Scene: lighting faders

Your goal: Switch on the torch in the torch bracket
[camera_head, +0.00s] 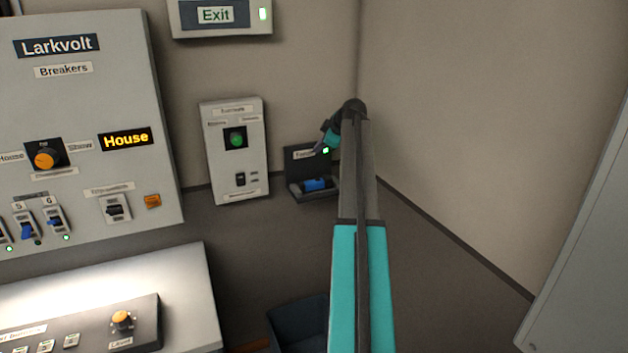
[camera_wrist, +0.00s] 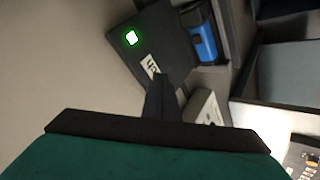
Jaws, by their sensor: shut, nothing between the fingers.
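The torch bracket (camera_head: 294,164) is a dark holder on the wall near the corner, with a label and a lit green light (camera_head: 326,150). The blue and black torch (camera_head: 315,184) lies in its lower tray. In the wrist view the torch (camera_wrist: 204,40) is at the upper right, beside the bracket plate (camera_wrist: 150,30) and its green light (camera_wrist: 132,38). My gripper (camera_wrist: 163,78) is shut and empty, its tips over the label on the plate, apart from the torch. In the head view my gripper (camera_head: 320,150) is small, in front of the bracket. I cannot tell whether it touches the plate.
A white wall box (camera_head: 251,118) with a green button is left of the bracket. The Larkvolt breaker panel (camera_head: 88,190) is farther left, above a lit desk (camera_head: 185,275). A dark bin (camera_head: 300,318) stands below. A grey cabinet (camera_head: 590,240) is at right.

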